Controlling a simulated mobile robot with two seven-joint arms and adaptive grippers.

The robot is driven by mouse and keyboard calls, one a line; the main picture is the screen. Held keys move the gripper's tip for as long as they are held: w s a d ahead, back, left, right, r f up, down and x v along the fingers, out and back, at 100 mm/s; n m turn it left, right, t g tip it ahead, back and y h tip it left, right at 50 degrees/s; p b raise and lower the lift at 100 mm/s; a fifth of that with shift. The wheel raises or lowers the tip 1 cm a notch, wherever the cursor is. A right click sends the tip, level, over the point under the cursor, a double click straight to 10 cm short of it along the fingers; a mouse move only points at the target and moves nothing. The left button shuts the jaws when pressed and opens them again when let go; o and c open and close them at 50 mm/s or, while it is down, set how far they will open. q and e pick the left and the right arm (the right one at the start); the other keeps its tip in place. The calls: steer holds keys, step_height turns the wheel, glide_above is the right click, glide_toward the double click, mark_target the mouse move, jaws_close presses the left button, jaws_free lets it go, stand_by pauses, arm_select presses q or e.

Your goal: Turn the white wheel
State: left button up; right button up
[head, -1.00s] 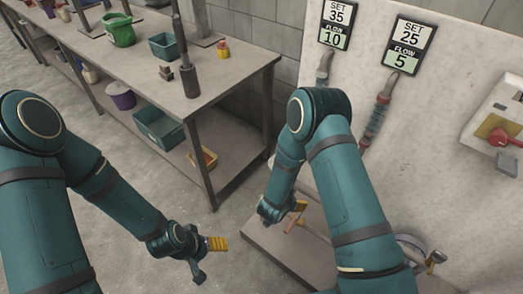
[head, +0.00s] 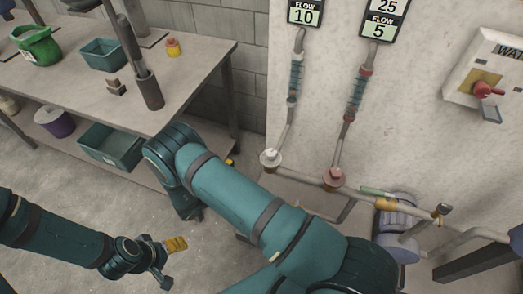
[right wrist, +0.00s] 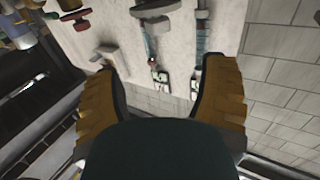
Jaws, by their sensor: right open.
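The white wheel (head: 270,157) is a small round handwheel at the foot of the left hose, on a low pipe by the wall in the head view. My left gripper (head: 168,260) is at the lower left, open, empty and well away from the wheels.
A workbench (head: 185,72) stands on the left, with bins on it and below. Two FLOW displays (head: 304,14) hang above the hoses. A box with a red handle (head: 487,90) is on the wall at right. A grey motor (head: 396,228) sits below the pipe.

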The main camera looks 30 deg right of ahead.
mark_target(267, 155)
steer(key=d, duration=0.4)
steer(key=w+d, duration=0.1)
steer(key=d, duration=0.4)
steer(key=w+d+b, duration=0.1)
steer(key=d, duration=0.3)
steer(key=shift+w+d, duration=0.1)
steer(key=shift+d, duration=0.2)
steer(key=c, duration=1.2)
